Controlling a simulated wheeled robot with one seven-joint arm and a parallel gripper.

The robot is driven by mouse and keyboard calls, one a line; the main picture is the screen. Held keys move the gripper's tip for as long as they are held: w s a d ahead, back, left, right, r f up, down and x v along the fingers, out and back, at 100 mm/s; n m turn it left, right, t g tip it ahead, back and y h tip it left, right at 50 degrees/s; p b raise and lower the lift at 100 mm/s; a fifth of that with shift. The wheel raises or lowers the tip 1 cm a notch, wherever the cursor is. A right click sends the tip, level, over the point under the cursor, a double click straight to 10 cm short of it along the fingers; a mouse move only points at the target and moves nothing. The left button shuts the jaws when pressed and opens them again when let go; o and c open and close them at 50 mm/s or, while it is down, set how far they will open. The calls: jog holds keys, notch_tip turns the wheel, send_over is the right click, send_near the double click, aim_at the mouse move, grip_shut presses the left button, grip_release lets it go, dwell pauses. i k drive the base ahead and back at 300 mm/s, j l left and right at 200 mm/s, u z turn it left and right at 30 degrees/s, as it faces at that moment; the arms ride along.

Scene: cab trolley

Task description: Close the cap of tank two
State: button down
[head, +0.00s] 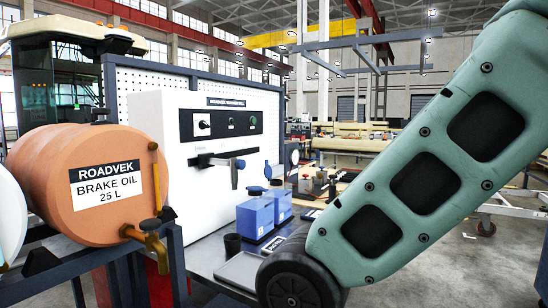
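Two small blue tanks stand side by side on the bench below a white panel. Another dark blue round piece (268,170) stands upright above the tanks. I cannot tell which tank is number two, or clearly which cap is open. My gripper is not in view; only my green arm crosses the right side, hiding part of the bench.
An orange brake oil drum (105,190) with a brass tap sits at the left on a dark frame. The white panel (215,150) carries switches and a protruding handle (235,165). A black cup (232,245) stands in front of the tanks. A workbench with small items lies behind.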

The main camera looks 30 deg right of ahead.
aim_at(268, 172)
jog(key=i+l, duration=0.2)
jog(key=l, duration=0.2)
jog(key=i+l, duration=0.15)
jog(key=l, duration=0.2)
jog(key=i+l, duration=0.2)
jog(key=l, duration=0.2)
jog(key=i+l, duration=0.2)
jog(key=l, duration=0.2)
jog(key=i+l, duration=0.15)
jog(key=l, duration=0.2)
